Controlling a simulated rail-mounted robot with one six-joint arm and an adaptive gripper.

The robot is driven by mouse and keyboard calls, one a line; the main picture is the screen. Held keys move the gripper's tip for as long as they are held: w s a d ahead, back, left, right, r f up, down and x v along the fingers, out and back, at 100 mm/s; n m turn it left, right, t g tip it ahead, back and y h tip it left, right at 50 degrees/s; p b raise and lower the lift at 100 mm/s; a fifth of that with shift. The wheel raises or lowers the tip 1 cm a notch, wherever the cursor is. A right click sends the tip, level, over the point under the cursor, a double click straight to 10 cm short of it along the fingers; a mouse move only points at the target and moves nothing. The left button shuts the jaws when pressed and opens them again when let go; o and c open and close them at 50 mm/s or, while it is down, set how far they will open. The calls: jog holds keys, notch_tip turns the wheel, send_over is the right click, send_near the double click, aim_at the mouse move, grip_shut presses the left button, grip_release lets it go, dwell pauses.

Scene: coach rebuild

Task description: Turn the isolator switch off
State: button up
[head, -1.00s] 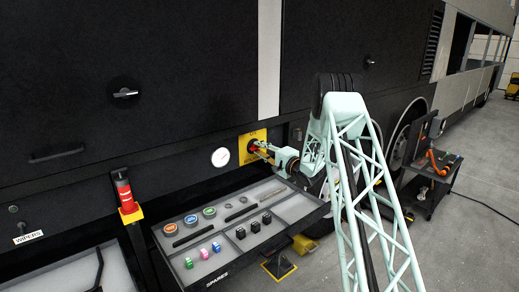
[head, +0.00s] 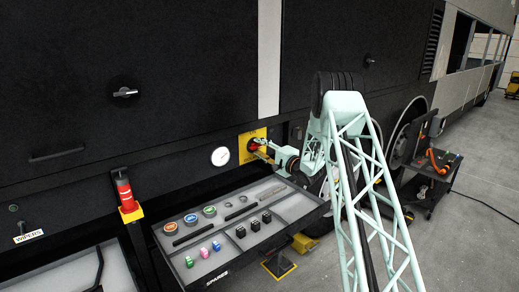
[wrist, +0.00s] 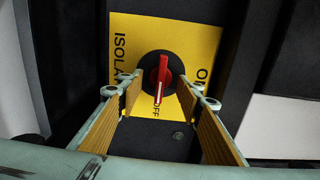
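The isolator switch is a red handle (wrist: 162,80) with a white stripe on a round black base, on a yellow plate (wrist: 195,38). In the wrist view the handle's striped end points down at the OFF mark, and the ON mark is on the right. My gripper (wrist: 156,95) is open, with one finger on each side of the handle and visible gaps between. In the head view the yellow plate (head: 247,157) is low on the coach side, with my gripper (head: 260,152) in front of it, partly hiding the plate.
A spares tray (head: 215,257) with discs, blocks and small parts stands below left. A white gauge (head: 220,156) is left of the plate. A tool cart (head: 430,185) is at right, beside a wheel.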

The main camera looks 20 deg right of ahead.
jog(key=shift+s, duration=0.1)
jog(key=v, duration=1.1)
jog(key=shift+s, duration=0.4)
dwell(0.3)
